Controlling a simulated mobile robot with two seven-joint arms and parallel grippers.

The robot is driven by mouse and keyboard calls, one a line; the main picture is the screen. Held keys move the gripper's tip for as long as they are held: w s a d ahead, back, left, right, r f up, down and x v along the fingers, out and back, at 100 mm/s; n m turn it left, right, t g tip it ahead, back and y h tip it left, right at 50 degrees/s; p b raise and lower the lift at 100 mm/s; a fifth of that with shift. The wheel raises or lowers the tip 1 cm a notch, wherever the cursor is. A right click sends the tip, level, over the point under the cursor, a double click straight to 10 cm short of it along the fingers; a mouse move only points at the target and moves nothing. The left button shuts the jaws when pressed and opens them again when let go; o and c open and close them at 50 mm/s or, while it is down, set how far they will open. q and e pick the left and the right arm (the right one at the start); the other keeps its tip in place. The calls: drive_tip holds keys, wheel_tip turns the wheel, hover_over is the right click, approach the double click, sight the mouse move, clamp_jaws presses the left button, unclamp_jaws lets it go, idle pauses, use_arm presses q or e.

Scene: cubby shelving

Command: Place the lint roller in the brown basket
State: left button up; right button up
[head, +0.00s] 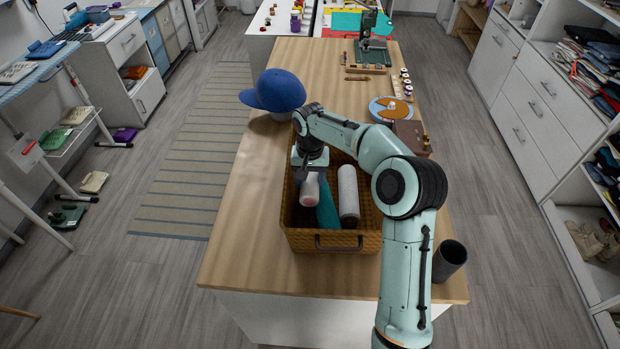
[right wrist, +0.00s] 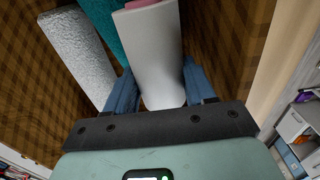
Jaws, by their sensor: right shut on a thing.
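The brown basket (head: 370,240) is a woven box on the wooden table. My right gripper (head: 309,172) reaches down into its left part. It is shut on a smooth white cylinder with a pink end, which looks like the lint roller (head: 309,190). In the right wrist view the lint roller (right wrist: 153,55) sits between the blue fingers (right wrist: 160,90). The roller is tilted within the basket's walls; I cannot tell if it touches the bottom. My left gripper is not in view.
A teal roll (head: 327,208) and a rough white roll (head: 348,195) lie in the basket beside the lint roller. A blue cap (head: 275,90) is behind left, a brown box (head: 411,136) behind right. A dark cup (head: 449,260) stands at the table's right edge. The front left tabletop is clear.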

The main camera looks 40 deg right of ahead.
drive_tip(key=shift+s+f, duration=0.1)
drive_tip(key=shift+f, duration=0.45)
drive_tip(key=o, duration=1.1)
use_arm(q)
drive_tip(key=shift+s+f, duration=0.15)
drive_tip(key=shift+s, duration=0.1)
use_arm(e)
drive_tip(key=shift+r, duration=0.35)
wheel_tip(320, 180, up, 11)
drive_tip(key=shift+r+p, duration=0.1)
drive_tip(key=shift+p, duration=0.5)
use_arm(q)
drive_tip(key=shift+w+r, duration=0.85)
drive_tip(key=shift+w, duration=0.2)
use_arm(e)
drive_tip(key=shift+r, duration=0.65)
